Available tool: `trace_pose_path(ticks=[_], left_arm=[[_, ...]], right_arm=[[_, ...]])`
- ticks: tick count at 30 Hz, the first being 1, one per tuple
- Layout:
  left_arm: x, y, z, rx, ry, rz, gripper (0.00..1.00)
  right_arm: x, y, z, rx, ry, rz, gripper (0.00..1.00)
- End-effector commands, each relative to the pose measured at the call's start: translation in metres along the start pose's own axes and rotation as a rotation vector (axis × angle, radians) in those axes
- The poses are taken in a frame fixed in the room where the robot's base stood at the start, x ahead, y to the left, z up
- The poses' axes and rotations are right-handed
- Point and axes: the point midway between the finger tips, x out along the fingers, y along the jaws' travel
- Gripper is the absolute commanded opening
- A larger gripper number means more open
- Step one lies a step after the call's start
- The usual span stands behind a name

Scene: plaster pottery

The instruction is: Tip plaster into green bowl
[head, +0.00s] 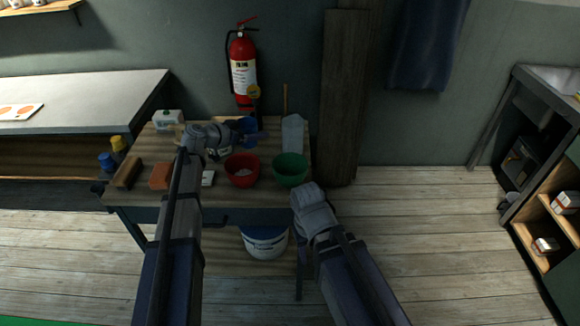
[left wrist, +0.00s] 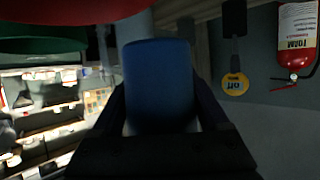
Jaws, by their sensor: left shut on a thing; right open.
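My left gripper (head: 257,136) is shut on a blue cup (head: 246,125) above the back of the worktable, behind the bowls. In the left wrist view the cup (left wrist: 158,82) sits between the fingers; its inside is hidden. The green bowl (head: 290,169) stands on the table's right side and looks empty; it also shows in the left wrist view (left wrist: 40,45). Just left of it stands a red bowl (head: 242,170) with something pale inside, also at the top of the wrist view (left wrist: 75,10). My right gripper (head: 304,192) is open near the table's front right edge; its fingers are hard to make out.
A brown block (head: 127,173), an orange block (head: 160,176) and blue and yellow containers crowd the table's left (head: 106,162). A grey scoop-like tool (head: 292,134) lies behind the green bowl. A white bucket (head: 265,243) stands below. A fire extinguisher (head: 243,68) hangs behind. Floor right is clear.

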Motion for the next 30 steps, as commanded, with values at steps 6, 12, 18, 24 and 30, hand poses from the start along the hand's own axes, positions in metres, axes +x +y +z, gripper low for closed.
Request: trace_pose_path(ticks=[6, 12, 18, 24, 30], left_arm=[[0.009, 0.020, -0.002, 0.006, 0.001, 0.012, 0.18], [0.010, 0.020, -0.002, 0.006, 0.001, 0.012, 0.18], [0.009, 0.021, -0.003, 0.018, -0.003, 0.007, 0.18], [0.008, 0.025, -0.006, 0.074, -0.019, -0.017, 0.18], [0.008, 0.032, -0.010, 0.164, -0.044, -0.052, 0.18]], right_arm=[[0.002, 0.000, 0.000, 0.000, 0.000, 0.000, 0.50], [0.002, 0.000, 0.000, 0.000, 0.000, 0.000, 0.50], [0.000, 0.000, 0.000, 0.000, 0.000, 0.000, 0.50], [-0.006, 0.001, 0.000, 0.000, 0.000, 0.000, 0.50], [-0.014, 0.001, 0.001, 0.000, 0.000, 0.000, 0.50]])
